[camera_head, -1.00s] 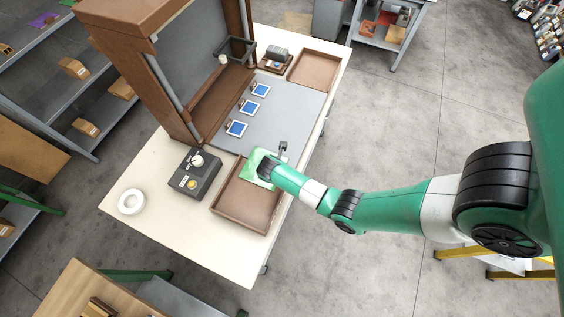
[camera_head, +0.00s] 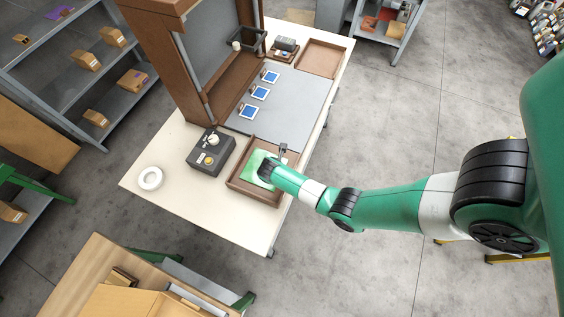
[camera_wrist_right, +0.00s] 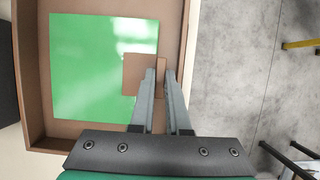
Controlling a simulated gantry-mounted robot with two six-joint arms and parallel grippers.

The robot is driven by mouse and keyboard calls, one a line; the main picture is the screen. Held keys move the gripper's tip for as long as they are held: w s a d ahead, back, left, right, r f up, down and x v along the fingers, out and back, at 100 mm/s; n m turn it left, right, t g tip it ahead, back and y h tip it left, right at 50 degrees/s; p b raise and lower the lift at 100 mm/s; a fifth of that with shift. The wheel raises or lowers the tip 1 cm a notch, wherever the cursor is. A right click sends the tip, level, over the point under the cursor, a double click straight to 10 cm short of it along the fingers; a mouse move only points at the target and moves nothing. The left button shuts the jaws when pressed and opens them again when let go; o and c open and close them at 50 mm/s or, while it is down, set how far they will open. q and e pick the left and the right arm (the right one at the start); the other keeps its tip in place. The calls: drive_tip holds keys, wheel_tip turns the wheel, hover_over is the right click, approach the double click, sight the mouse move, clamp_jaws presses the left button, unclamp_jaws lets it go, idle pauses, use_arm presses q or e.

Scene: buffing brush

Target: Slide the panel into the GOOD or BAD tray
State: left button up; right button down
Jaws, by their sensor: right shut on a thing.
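The green panel (camera_head: 258,160) lies inside the near brown tray (camera_head: 240,185) in the head view. In the right wrist view the panel (camera_wrist_right: 90,65) lies flat within the tray's rim (camera_wrist_right: 33,75). A small brown handle piece (camera_wrist_right: 135,75) sits at the panel's right edge. My right gripper (camera_wrist_right: 161,75) is shut on the upright part of this handle. In the head view my right gripper (camera_head: 267,172) is over the panel and partly hides it. My left gripper is not in view. I cannot read any GOOD or BAD label.
A second brown tray (camera_head: 321,58) at the table's far end looks empty. Three blue-faced pieces (camera_head: 260,92) lie along the grey mat (camera_head: 290,105). A dark control box (camera_head: 211,150) stands beside the near tray. A white ring (camera_head: 150,178) lies at the table's left.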

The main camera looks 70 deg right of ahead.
drive_tip(key=shift+a, duration=0.15)
drive_tip(key=c, duration=0.8)
unclamp_jaws()
drive_tip(key=p+v, duration=0.3)
drive_tip(key=v, duration=0.8)
drive_tip(key=shift+a+r+p, duration=0.1)
drive_tip(key=shift+r+p, duration=0.15)
drive_tip(key=shift+p, duration=0.05)
